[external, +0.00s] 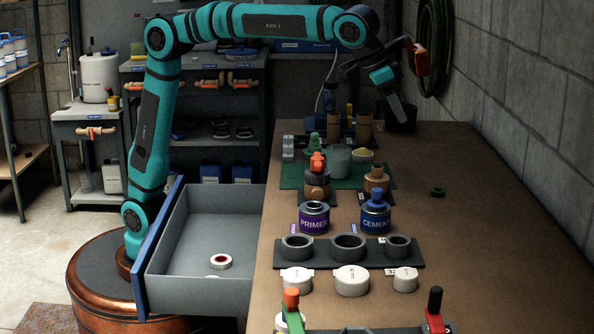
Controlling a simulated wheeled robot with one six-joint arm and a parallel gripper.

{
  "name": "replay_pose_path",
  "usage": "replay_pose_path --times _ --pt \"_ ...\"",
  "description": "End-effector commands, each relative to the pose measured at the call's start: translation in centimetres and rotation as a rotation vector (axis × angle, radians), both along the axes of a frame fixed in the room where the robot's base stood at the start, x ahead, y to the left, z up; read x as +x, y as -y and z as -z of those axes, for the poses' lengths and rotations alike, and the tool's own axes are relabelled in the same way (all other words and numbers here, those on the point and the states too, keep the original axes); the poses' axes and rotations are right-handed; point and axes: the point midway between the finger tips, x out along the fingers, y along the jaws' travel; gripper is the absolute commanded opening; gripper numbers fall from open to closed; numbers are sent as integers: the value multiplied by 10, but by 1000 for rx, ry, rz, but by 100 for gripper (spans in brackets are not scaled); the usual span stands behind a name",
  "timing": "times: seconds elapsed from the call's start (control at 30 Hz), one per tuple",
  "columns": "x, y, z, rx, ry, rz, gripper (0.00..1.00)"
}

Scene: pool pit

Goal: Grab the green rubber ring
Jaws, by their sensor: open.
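The green rubber ring (437,191) lies flat on the right part of the wooden workbench, apart from the other items. My gripper (374,97) is in the air over the far part of the bench, above and to the left of the ring in the picture. Its jaws are open, and I see nothing held between them. The ring is fully visible and nothing touches it.
Left of the ring stand brown fittings on a green mat (290,176), a purple primer can (314,218) and a blue cement can (375,214). Grey rings sit on a dark tray (285,261). A drawer (190,243) is open. Bench around the ring is clear.

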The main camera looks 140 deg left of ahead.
Motion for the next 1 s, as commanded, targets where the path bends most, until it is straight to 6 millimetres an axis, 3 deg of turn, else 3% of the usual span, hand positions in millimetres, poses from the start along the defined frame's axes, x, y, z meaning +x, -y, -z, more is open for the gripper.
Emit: replay_pose_path --times 0.2,0.47,1.0 --pt "24 -30 23 -21 -69 -76 56" --pt "32 -41 41 -28 -90 -95 56" --pt "54 -67 126 -27 -88 -95 56"
